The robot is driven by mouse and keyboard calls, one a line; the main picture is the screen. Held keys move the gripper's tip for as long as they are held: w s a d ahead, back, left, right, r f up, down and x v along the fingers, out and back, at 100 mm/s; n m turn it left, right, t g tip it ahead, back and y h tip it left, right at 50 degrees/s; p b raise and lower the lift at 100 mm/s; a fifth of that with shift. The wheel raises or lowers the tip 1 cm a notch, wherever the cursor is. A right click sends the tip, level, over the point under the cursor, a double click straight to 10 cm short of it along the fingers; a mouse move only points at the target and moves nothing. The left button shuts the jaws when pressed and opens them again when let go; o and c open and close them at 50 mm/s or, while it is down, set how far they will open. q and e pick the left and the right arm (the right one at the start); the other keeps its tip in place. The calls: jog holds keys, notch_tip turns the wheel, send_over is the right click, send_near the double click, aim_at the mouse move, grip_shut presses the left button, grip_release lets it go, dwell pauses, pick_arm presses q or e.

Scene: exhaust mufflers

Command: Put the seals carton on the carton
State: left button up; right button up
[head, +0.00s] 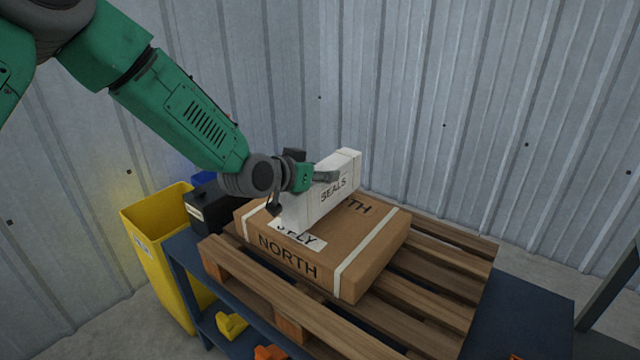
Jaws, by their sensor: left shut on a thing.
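The seals carton (325,196) is a narrow white box marked SEALS. It stands on its long edge over the top of the brown carton (365,253); whether its underside touches the top I cannot tell. The brown carton is marked NORTH, has white straps and a white label, and lies flat on a wooden pallet (440,290). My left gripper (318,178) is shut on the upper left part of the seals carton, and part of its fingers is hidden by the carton. My right gripper is not in view.
The pallet rests on a blue bench (540,310). A yellow bin (160,265) and a black box (210,212) stand at the left. Yellow and orange pieces lie on the lower shelf. Corrugated metal walls close off the back.

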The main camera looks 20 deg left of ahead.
pick_arm(q)
jog(key=f, duration=0.2)
jog(key=shift+a+f, duration=0.3)
jog(key=shift+a, duration=0.3)
jog(key=o, duration=1.4)
jog(key=shift+d+r, duration=0.1)
jog(key=shift+d, duration=0.35)
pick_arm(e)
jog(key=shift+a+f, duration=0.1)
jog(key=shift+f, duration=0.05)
pick_arm(q)
notch_tip(320, 180, up, 4)
jog(key=p, duration=0.1)
send_over(301, 210)
jog(key=a, duration=0.4)
jog(key=shift+s+d+r, duration=0.1)
jog(key=shift+d+r, duration=0.1)
jog(key=shift+r, duration=0.05)
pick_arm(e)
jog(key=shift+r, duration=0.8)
